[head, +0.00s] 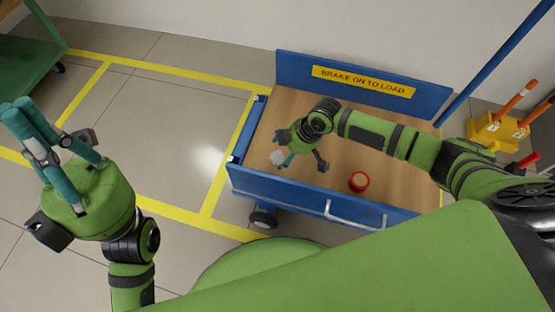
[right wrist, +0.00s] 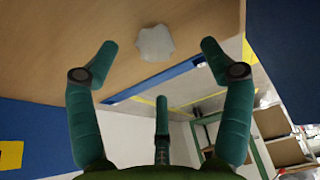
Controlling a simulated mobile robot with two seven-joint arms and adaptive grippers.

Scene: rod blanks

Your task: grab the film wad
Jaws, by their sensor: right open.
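The film wad is a small crumpled whitish lump (head: 276,157) on the wooden deck of the blue cart (head: 280,195), near its left side. In the right wrist view the wad (right wrist: 155,42) lies beyond and between the two outer fingertips, touching none of them. My right gripper (head: 300,162) is open and empty above the deck, just right of the wad; its spread teal fingers (right wrist: 160,62) also show in the right wrist view. My left gripper (head: 48,130) is open and empty over the floor at the far left.
The cart has raised blue edges and a yellow-signed back panel (head: 363,82). A yellow holder with orange-handled items (head: 497,128) stands at right. A green table (head: 28,65) is at upper left.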

